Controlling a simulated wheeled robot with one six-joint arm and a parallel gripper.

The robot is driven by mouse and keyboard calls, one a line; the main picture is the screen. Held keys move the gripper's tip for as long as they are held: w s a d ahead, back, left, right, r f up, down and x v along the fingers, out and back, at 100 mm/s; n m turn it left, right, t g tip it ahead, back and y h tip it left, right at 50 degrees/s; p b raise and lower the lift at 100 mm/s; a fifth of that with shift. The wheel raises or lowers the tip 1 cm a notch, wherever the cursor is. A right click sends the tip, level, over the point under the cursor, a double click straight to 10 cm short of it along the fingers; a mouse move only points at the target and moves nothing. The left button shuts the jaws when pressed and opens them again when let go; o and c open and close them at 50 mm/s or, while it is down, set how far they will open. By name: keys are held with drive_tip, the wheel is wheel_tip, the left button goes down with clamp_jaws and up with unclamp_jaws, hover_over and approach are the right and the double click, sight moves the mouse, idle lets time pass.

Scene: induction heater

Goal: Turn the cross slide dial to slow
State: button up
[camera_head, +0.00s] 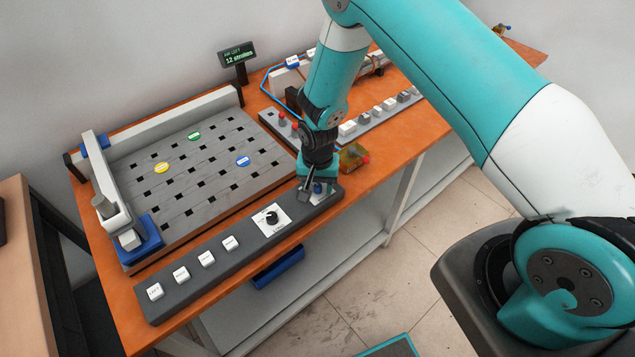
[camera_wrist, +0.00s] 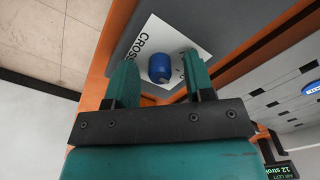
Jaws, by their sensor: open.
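The cross slide dial is a blue knob (camera_wrist: 160,68) on a white plate (camera_wrist: 190,32) that bears the partly hidden word "CROSS". In the wrist view it sits between the two teal fingers of my gripper (camera_wrist: 160,80), with a gap visible on both sides. In the head view the blue knob (camera_head: 318,188) shows at the right end of the dark control bar, partly covered by my gripper (camera_head: 313,190). My gripper is open, pointing down over the knob. The knob's pointer and the dial's setting marks cannot be read.
The control bar (camera_head: 215,272) also carries a black dial (camera_head: 271,217) and several white buttons. Behind it lies a slotted grey plate (camera_head: 200,165) with coloured discs. A display (camera_head: 237,55) reads "12 strokes".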

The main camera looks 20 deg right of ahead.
drive_tip(key=shift+c, duration=0.5)
clamp_jaws()
drive_tip(key=shift+n, duration=0.3)
drive_tip(key=shift+f+n+b, duration=0.1)
drive_tip(key=shift+n+b, duration=0.75)
drive_tip(key=shift+n, duration=0.15)
drive_tip(key=n+b, duration=0.1)
drive_tip(key=n, duration=0.2)
drive_tip(key=shift+n+b, duration=0.3)
drive_tip(key=shift+b, duration=0.1)
drive_tip(key=n+b, duration=0.2)
drive_tip(key=n, duration=0.3)
drive_tip(key=shift+n, duration=0.3)
